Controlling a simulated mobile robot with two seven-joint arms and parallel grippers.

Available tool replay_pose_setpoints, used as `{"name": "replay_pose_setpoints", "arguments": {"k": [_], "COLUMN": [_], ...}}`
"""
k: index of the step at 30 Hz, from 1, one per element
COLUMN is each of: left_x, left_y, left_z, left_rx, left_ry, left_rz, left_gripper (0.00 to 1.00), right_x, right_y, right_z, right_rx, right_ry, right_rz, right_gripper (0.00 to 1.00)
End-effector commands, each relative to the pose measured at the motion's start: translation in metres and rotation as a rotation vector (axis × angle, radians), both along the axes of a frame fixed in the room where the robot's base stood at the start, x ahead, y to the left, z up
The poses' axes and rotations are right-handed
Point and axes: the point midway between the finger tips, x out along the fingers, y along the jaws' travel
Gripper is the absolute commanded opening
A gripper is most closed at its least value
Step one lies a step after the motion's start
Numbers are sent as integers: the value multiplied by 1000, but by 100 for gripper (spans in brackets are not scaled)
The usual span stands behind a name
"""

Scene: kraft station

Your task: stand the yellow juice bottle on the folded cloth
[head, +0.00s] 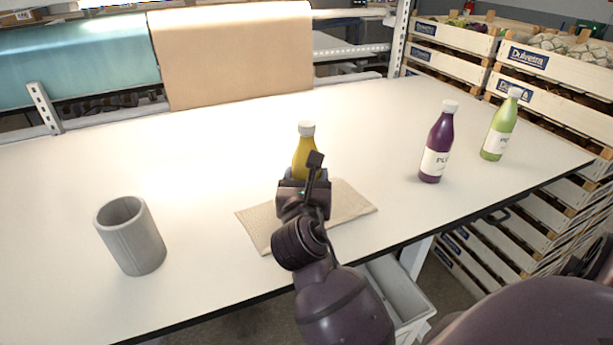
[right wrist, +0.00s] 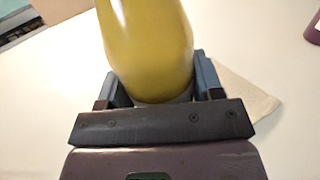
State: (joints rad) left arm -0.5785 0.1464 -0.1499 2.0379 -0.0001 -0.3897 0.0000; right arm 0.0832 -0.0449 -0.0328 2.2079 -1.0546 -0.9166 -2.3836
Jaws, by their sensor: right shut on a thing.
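The yellow juice bottle (head: 304,154) with a white cap is upright in the head view, its lower part hidden behind my right gripper (head: 304,184). My right gripper is shut on the bottle; in the right wrist view the yellow bottle (right wrist: 147,45) sits between the two fingers (right wrist: 155,90). The folded cloth (head: 345,203) is beige and lies on the table under and around my gripper; a corner of the cloth (right wrist: 245,95) shows in the right wrist view. Whether the bottle's base touches the cloth is hidden. My left gripper is out of view.
A grey cup (head: 130,237) stands on the white table (head: 220,130) at the left. A purple bottle (head: 437,145) and a green bottle (head: 499,128) stand at the right. Wooden crates (head: 540,75) are beyond the right edge. The back middle of the table is clear.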

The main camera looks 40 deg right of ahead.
Motion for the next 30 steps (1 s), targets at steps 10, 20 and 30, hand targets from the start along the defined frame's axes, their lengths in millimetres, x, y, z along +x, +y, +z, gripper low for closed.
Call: {"name": "replay_pose_setpoints", "arguments": {"k": [10,20,30], "left_x": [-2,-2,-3], "left_y": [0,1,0], "left_z": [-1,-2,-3], "left_rx": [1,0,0], "left_ry": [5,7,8], "left_rz": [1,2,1], "left_gripper": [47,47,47], "right_x": [0,0,0], "right_y": [0,0,0], "right_z": [-7,-10,-5], "right_rx": [-2,0,-1], "right_ry": [-2,1,-1], "right_rz": [1,0,0], "right_gripper": [22,86,86]}}
